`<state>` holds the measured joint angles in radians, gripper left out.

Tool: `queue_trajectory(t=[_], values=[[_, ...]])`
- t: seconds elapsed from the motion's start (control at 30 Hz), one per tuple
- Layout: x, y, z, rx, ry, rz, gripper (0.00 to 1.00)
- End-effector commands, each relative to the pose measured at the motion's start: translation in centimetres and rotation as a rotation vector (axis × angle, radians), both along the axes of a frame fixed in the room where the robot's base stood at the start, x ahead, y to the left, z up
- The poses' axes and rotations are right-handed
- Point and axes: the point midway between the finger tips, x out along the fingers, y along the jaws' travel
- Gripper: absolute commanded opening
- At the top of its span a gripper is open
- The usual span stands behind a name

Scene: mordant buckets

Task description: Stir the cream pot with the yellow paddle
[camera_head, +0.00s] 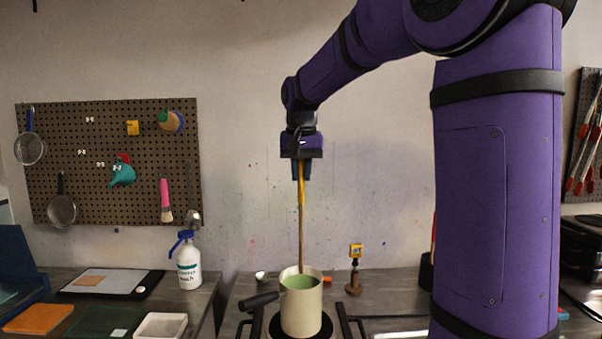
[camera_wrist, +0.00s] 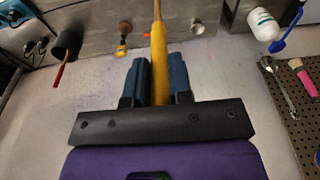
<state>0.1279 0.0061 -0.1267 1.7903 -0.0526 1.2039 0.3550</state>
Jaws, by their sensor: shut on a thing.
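The yellow paddle (camera_head: 301,200) hangs upright below my gripper (camera_head: 301,176), its upper part yellow and its lower shaft brown. In the wrist view my gripper (camera_wrist: 158,66) has its blue fingers shut on the yellow handle (camera_wrist: 158,55). The cream pot (camera_head: 301,312) stands on the burner with green liquid (camera_head: 300,282) inside. The paddle's visible lower end meets the pot's far rim in the head view; I cannot tell whether it is above, behind or just at the rim. The pot is not seen in the wrist view.
A black handle (camera_head: 258,301) juts left of the pot. A yellow gauge on a brown stand (camera_head: 354,270) is to its right. A spray bottle (camera_head: 188,262), a tray (camera_head: 112,282) and a white dish (camera_head: 161,326) are at left. A pegboard (camera_head: 100,150) hangs behind.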

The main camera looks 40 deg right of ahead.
Motion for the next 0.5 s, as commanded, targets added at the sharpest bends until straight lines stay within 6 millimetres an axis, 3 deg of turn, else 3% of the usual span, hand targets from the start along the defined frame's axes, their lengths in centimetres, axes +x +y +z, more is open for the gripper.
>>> queue_trajectory(t=[0.27,0.5], values=[[0.0,0.0,0.3,-0.001,-0.001,0.000,0.00],[0.0,0.0,2.7,0.000,-0.002,0.000,0.00]])
